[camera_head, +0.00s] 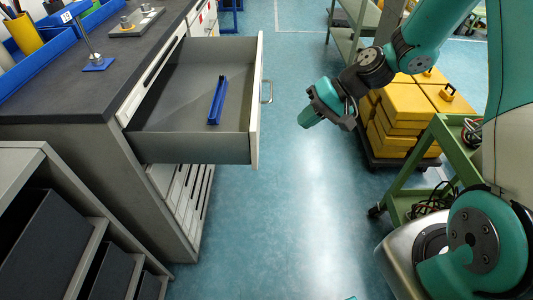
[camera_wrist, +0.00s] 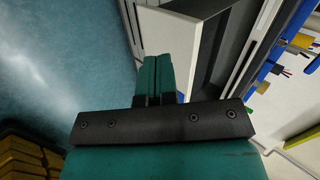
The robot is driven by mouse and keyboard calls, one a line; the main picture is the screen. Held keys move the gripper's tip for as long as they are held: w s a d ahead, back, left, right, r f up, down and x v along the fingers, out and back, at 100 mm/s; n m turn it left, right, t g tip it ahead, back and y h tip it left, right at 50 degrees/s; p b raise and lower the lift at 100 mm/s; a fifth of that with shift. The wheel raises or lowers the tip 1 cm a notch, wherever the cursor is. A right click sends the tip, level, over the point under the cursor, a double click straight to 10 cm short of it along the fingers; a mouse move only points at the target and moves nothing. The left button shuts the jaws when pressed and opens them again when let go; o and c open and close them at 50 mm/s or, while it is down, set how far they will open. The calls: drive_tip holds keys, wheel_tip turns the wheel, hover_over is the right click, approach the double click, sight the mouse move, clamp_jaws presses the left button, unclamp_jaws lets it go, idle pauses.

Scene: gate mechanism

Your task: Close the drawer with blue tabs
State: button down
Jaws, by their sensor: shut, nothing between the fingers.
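The drawer (camera_head: 190,148) is pulled far out of the grey workbench cabinet, its pale front panel (camera_head: 256,95) facing right. A metal handle (camera_head: 268,91) is on the front's outer face. A narrow blue piece (camera_head: 217,100) lies inside on the drawer floor; I cannot make out separate blue tabs. My gripper (camera_head: 309,119) is to the right of the drawer front, apart from it, over the open floor. In the wrist view its green fingers (camera_wrist: 156,72) are together and empty, with the pale drawer front (camera_wrist: 168,32) beyond them.
The dark worktop (camera_head: 60,90) carries a blue-based stand (camera_head: 97,64) and blue bins. Yellow cases (camera_head: 405,105) stand on a low cart at the right, near a green trolley (camera_head: 405,200). An open grey shelf unit (camera_head: 75,195) is at the lower left. The floor (camera_head: 300,220) between is clear.

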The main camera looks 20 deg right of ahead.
wheel_tip(320, 180, down, 4)
drive_tip(key=w+d+m, duration=0.1)
drive_tip(key=d, duration=0.1)
drive_tip(key=w+a+r+p+x, duration=0.1)
drive_tip(key=r+p+x, duration=0.1)
drive_tip(key=x, duration=1.1)
drive_tip(key=shift+w+a+m+t+p, duration=0.25)
drive_tip(key=shift+m+t+p, duration=0.05)
drive_tip(key=shift+t+p, duration=0.1)
